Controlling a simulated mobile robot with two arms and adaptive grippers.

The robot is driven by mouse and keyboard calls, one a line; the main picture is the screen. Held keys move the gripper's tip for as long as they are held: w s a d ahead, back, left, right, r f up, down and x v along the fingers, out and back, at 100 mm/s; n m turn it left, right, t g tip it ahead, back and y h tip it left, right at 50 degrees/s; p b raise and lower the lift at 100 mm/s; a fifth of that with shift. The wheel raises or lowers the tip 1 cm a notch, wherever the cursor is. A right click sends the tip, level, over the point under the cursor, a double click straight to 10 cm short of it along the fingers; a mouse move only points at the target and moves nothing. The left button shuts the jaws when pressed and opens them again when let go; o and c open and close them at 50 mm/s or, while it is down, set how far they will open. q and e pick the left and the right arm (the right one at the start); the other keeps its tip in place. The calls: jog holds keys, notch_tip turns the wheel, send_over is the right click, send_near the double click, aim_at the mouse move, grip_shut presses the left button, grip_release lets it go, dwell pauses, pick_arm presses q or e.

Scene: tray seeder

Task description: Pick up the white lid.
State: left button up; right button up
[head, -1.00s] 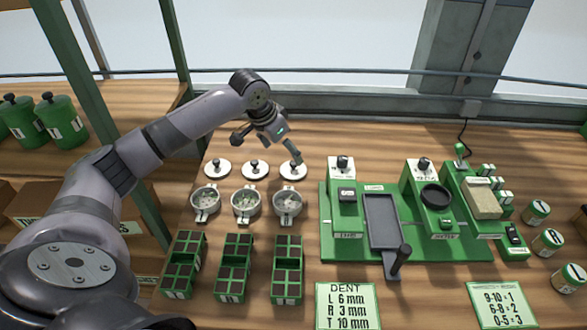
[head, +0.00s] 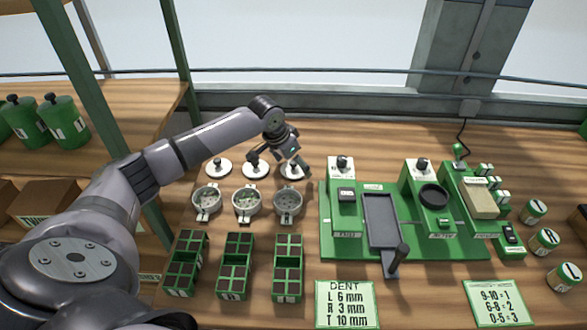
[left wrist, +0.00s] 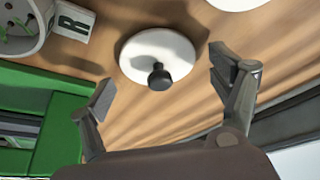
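Three round white lids with black knobs lie in a row behind the pots: the left lid (head: 218,169), the middle lid (head: 256,173) and the right lid (head: 291,174). My left gripper (head: 279,164) is open, low over the right lid, and covers part of it in the head view. In the left wrist view that white lid (left wrist: 150,47) lies flat on the table, its knob (left wrist: 160,77) between the spread fingertips of the left gripper (left wrist: 163,78). The fingers look clear of the knob. My right gripper is not in view.
Several grey pots, such as the right one (head: 288,202), stand in front of the lids, with green seed trays (head: 287,267) nearer. The green seeder station (head: 335,245) is right of them. A green shelf post (head: 177,70) rises at left.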

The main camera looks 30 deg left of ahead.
pick_arm(q)
jog(key=c, duration=0.8)
jog(key=shift+r, duration=0.15)
